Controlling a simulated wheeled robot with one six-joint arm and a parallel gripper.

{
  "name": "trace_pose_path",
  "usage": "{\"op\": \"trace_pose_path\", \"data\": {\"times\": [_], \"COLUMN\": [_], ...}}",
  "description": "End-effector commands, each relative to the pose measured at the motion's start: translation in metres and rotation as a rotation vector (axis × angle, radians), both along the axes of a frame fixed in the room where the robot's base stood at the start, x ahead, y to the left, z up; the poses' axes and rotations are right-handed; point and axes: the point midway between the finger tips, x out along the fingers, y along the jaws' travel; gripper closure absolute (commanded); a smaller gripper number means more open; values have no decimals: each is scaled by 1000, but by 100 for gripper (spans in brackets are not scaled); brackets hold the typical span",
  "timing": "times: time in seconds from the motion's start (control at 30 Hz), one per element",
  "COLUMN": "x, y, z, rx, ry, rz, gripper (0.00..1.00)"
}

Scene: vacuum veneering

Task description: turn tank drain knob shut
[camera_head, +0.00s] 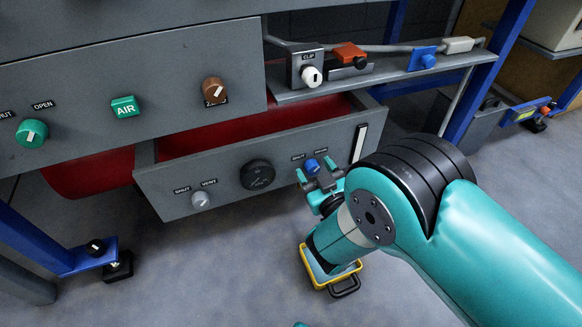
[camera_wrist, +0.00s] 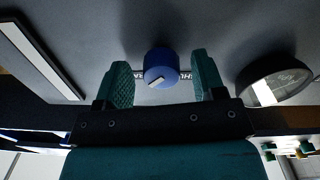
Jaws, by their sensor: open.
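The blue drain knob (camera_head: 312,166) sits on the grey front of the lower drawer-like tank panel (camera_head: 228,168), under small labels, one reading SHUT. In the wrist view the blue knob (camera_wrist: 160,66) lies between my two fingers, with a pale pointer mark on its face slanting toward the lower left. Part of a SHUT label shows at its right. My gripper (camera_head: 318,178) is open at the panel, a finger on each side of the knob. The wrist view shows gaps between the knob and both teal fingers of my gripper (camera_wrist: 162,80).
A black round gauge (camera_head: 257,175) and a grey vent knob (camera_head: 200,200) are left of the blue knob. A white upright strip (camera_head: 359,143) is right of it. A yellow-rimmed tray (camera_head: 334,283) stands on the floor below my arm. A shelf (camera_head: 400,72) juts out above.

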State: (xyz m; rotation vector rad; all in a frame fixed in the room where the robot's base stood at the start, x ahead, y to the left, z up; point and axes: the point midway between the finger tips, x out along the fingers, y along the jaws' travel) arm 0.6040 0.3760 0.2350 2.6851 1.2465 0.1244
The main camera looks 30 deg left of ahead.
Motion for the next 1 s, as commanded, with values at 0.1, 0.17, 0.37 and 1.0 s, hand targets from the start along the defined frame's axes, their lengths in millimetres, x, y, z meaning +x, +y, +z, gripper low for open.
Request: {"op": "trace_pose_path", "data": {"times": [0.1,0.17,0.37,1.0], "x": [4,4,3,2], "y": [-3,-2,-1,-1], "z": [0,0,0,1], "rx": [0,0,0,-55], "ry": [1,1,1,-62], "rz": [-8,-8,-6,-5], "gripper": [37,37,44,86]}}
